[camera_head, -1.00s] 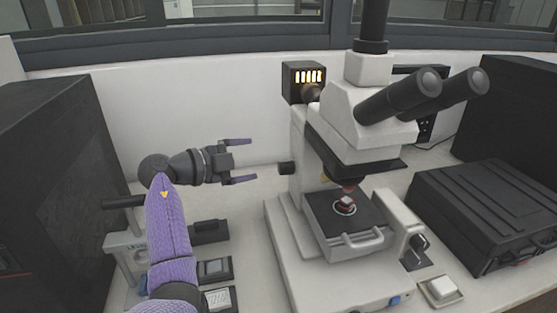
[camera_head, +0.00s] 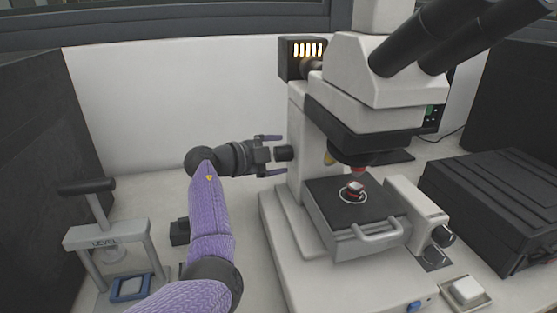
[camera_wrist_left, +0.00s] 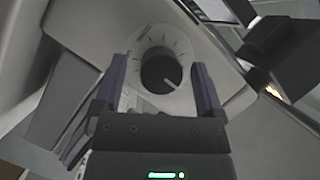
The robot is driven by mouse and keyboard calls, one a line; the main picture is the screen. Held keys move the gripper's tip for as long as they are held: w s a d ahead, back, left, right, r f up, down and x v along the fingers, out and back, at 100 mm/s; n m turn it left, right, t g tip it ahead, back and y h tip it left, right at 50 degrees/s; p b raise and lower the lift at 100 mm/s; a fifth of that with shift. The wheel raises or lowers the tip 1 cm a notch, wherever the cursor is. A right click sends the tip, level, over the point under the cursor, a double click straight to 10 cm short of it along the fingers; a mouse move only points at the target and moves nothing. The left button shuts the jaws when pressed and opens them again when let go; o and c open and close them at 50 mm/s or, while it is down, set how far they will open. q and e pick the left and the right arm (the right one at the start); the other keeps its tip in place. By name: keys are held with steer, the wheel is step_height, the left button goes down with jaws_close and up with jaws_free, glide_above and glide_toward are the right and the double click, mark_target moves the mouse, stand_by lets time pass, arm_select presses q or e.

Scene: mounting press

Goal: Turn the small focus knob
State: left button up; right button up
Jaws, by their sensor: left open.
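The small focus knob (camera_head: 284,153) is a black cylinder on the left side of the white microscope (camera_head: 297,125). In the left wrist view the knob (camera_wrist_left: 161,71) shows face on, with a white pointer line towards the lower right and tick marks on the pale dial around it. My left gripper (camera_head: 270,154) is open, with one purple finger on each side of the knob. In the left wrist view the gripper (camera_wrist_left: 158,85) has the knob between its fingers, with gaps on both sides. My right gripper is not in view.
A levelling press (camera_head: 105,240) marked LEVEL stands at the left front. A black case (camera_head: 495,200) lies to the right of the microscope. A dark box (camera_head: 50,170) stands at the far left.

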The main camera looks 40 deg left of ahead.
arm_select(q)
steer(key=shift+w+d, duration=0.1)
steer(key=shift+w, duration=0.2)
